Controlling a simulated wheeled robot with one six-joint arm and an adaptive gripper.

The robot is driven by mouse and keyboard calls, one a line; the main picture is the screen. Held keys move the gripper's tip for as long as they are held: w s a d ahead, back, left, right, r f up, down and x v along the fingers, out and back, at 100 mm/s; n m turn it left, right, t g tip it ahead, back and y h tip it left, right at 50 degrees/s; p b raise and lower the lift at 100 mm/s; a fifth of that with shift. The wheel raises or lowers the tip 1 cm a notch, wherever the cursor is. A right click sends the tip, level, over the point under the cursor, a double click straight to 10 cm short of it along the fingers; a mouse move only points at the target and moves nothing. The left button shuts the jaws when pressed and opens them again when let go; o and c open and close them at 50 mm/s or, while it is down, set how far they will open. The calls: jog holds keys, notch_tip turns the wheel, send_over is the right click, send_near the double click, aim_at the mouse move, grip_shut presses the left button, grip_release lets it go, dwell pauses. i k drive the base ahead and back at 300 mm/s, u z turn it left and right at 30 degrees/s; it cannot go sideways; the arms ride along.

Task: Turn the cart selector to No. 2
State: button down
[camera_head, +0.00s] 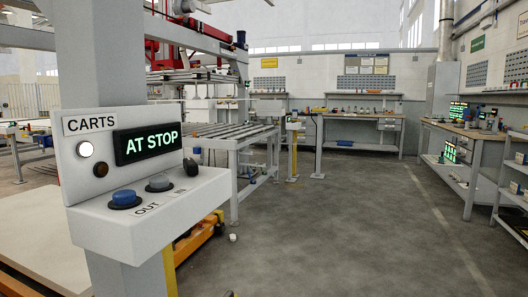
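The cart control box (95,225) is a pale grey panel on a post at the left, labelled CARTS. Its display (148,143) reads AT STOP in green. A black knob (191,167), which looks like the selector, sits at the right end of the sloped face. Its position and any numbers are too small to read. A blue button (125,197) and a grey button (159,183) sit to its left, above the words OUT and IN. A white lamp (85,149) looks lit; a dark brown lamp (100,169) looks unlit. My gripper is not in view.
The box's grey post (100,50) stands at the left. A roller conveyor table (225,137) and a yellow-based cart (200,240) lie behind it. The grey floor (350,230) is clear up to the workbenches at right (470,150).

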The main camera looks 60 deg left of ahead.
aim_at(190, 167)
jog(key=u, duration=0.4)
jog(key=i, duration=1.05)
jog(key=u, duration=1.6)
jog(key=i, duration=0.55)
jog(key=u, duration=0.5)
